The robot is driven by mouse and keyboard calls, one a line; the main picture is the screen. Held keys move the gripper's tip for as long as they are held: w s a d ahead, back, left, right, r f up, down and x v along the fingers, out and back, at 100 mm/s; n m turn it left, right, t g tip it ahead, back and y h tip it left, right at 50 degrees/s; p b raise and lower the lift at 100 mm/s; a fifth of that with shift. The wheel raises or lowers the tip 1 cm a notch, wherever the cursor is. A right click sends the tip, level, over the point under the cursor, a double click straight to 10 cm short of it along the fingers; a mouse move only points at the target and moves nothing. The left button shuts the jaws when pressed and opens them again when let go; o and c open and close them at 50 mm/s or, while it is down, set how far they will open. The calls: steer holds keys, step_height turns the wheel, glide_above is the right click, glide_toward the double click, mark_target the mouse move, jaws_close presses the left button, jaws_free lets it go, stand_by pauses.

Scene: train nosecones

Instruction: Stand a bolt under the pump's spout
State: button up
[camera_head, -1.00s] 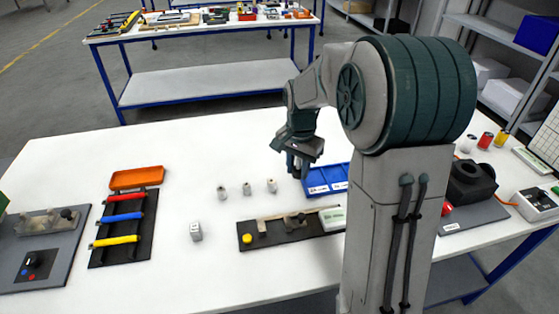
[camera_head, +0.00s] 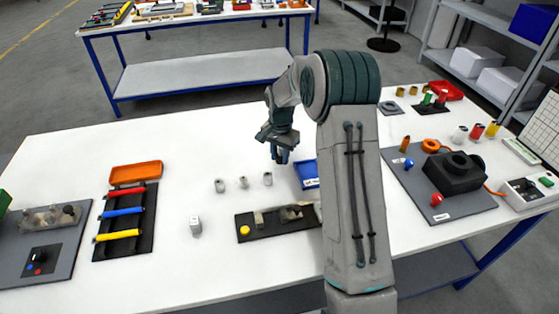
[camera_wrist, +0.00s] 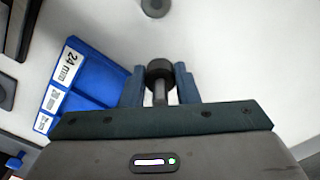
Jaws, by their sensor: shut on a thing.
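My gripper (camera_head: 280,157) is over the table's far middle, beside the blue bin (camera_head: 307,174). In the wrist view my gripper (camera_wrist: 160,92) is shut on a bolt (camera_wrist: 160,69), with the dark round head and paler shank between the fingers. The bolt's lower end is hidden by the gripper body. The bin, labelled "24 mm" (camera_wrist: 69,65), is left of the fingers in that view. I cannot tell for sure which fixture is the pump; a black block-like device (camera_head: 455,173) stands on a grey plate at the right. No spout is clear.
Several small grey cylinders (camera_head: 243,182) stand in a row on the white table. A dark board with a yellow button (camera_head: 244,231) lies in front. An orange tray (camera_head: 136,171) and a rack with coloured bars (camera_head: 124,212) are at left.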

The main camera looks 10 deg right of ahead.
mark_target(280, 163)
steer(key=shift+f, duration=1.5)
steer(key=shift+f, duration=0.25)
steer(key=o, duration=1)
steer(key=shift+r, duration=0.1)
steer(key=shift+r, duration=0.1)
